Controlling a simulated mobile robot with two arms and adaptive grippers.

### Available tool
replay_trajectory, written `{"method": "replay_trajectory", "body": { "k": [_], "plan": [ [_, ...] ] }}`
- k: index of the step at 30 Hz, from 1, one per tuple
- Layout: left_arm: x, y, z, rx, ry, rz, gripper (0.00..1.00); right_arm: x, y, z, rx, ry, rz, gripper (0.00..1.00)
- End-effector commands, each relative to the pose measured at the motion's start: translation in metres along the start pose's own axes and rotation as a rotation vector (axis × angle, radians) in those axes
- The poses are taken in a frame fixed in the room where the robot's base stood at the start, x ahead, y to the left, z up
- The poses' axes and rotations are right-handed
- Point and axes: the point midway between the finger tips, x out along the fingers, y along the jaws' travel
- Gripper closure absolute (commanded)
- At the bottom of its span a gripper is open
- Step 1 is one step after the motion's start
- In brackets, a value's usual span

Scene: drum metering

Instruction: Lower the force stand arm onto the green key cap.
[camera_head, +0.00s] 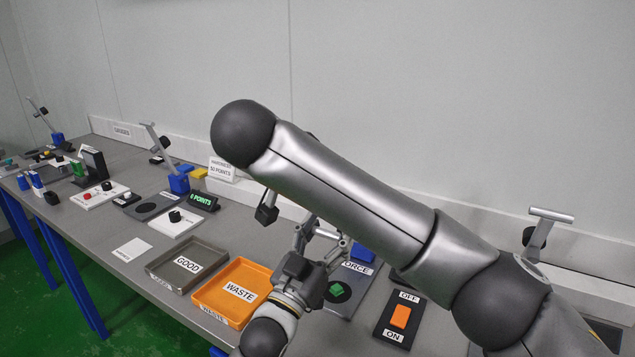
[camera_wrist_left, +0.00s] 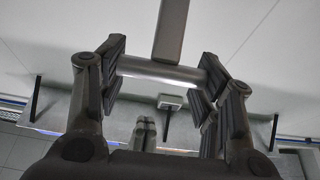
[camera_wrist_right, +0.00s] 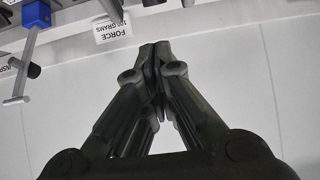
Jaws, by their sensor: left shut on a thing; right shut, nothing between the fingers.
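The force stand (camera_head: 345,277) shows in the head view, partly behind my arms. The green key cap (camera_head: 337,290) sits on its dark round pad. My left gripper (camera_head: 317,236) is shut on the bar handle of the stand arm (camera_head: 328,234), above and behind the cap. In the left wrist view the grey bar (camera_wrist_left: 160,72) lies between the fingers (camera_wrist_left: 165,78), with the flat arm (camera_wrist_left: 172,30) running up from it. Whether the stand arm touches the cap is hidden. My right gripper (camera_wrist_right: 161,50) is shut and empty in the right wrist view.
An orange WASTE tray (camera_head: 232,311) and a grey GOOD tray (camera_head: 157,272) lie left of the stand. An orange ON/OFF switch (camera_head: 400,316) is to its right. My right arm crosses the head view. A FORCE sign (camera_wrist_right: 111,29) shows beside the right gripper.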

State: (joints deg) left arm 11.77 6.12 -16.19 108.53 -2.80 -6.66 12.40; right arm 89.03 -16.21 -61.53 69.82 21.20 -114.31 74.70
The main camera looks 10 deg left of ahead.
Motion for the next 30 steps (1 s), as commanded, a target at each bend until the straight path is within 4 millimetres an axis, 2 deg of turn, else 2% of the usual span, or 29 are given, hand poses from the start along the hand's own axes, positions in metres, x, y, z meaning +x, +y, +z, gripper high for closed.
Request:
{"method": "replay_trajectory", "body": {
  "k": [8, 12, 16, 30],
  "plan": [
    [0.0, 0.0, 0.001, 0.0, -0.002, -0.001, 0.83, 0.056, 0.002, 0.0, 0.001, 0.0, 0.006, 1.0],
    [0.0, 0.0, 0.001, 0.0, -0.003, -0.001, 0.83, 0.06, 0.001, 0.022, -0.003, -0.002, 0.001, 1.0],
    [0.0, 0.0, 0.001, 0.001, -0.003, -0.001, 0.83, 0.063, 0.001, 0.034, 0.0, 0.0, 0.001, 1.0],
    [0.0, 0.0, 0.002, 0.001, -0.004, -0.001, 0.83, 0.064, 0.001, 0.041, -0.001, 0.001, 0.002, 1.0]
  ]
}}
